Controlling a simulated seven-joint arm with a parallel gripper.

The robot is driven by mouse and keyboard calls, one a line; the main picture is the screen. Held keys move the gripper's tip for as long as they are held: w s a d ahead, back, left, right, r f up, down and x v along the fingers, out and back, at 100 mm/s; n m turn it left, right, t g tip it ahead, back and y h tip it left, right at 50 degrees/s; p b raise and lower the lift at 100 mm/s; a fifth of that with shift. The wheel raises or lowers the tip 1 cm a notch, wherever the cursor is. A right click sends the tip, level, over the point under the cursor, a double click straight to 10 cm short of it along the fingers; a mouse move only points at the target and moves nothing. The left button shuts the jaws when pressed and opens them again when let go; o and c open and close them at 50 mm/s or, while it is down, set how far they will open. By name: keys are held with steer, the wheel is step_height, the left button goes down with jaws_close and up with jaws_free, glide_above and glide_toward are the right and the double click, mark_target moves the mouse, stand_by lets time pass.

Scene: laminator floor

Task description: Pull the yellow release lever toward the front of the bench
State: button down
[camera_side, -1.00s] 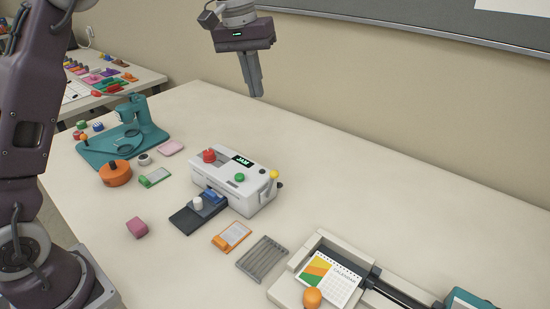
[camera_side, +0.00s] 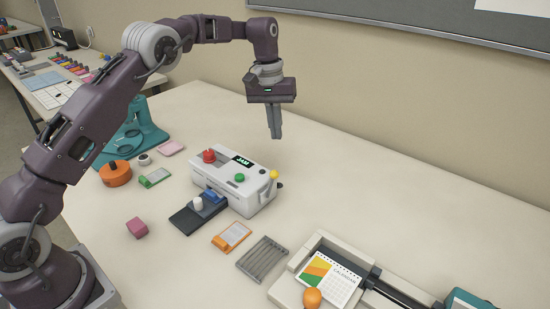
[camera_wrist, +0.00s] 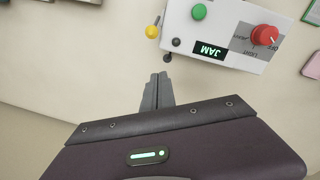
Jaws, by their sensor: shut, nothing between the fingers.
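The white laminator (camera_side: 232,190) stands on the bench with a red knob, a green button and a display that reads JAM in the wrist view. The yellow release lever (camera_side: 273,175) shows as a ball-tipped knob at the laminator's right end. In the wrist view the yellow knob (camera_wrist: 152,31) is at the left of the laminator's body (camera_wrist: 225,22). My gripper (camera_side: 275,136) points down with its fingers together and empty, above and behind the lever, apart from it. The fingertips (camera_wrist: 161,76) also show in the wrist view, short of the knob.
A dark tray (camera_side: 184,221) juts from the laminator's front. An orange-clipped card (camera_side: 232,236), a grey rack (camera_side: 262,258) and a paper trimmer (camera_side: 288,290) lie to the front and right. A teal machine (camera_side: 150,130) stands at the left. The bench behind the laminator is clear.

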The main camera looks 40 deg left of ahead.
steer(key=s+f, duration=0.1)
steer(key=f, duration=0.1)
steer(key=s+d+f, duration=0.1)
steer(key=f, duration=0.1)
steer(key=d+f, duration=0.1)
steer(key=f, duration=0.1)
steer(key=shift+s+d+f, duration=0.1)
steer(key=shift+s, duration=0.3)
steer(key=shift+s+d+f, duration=0.1)
steer(key=shift+s, duration=0.15)
steer(key=shift+s, duration=0.1)
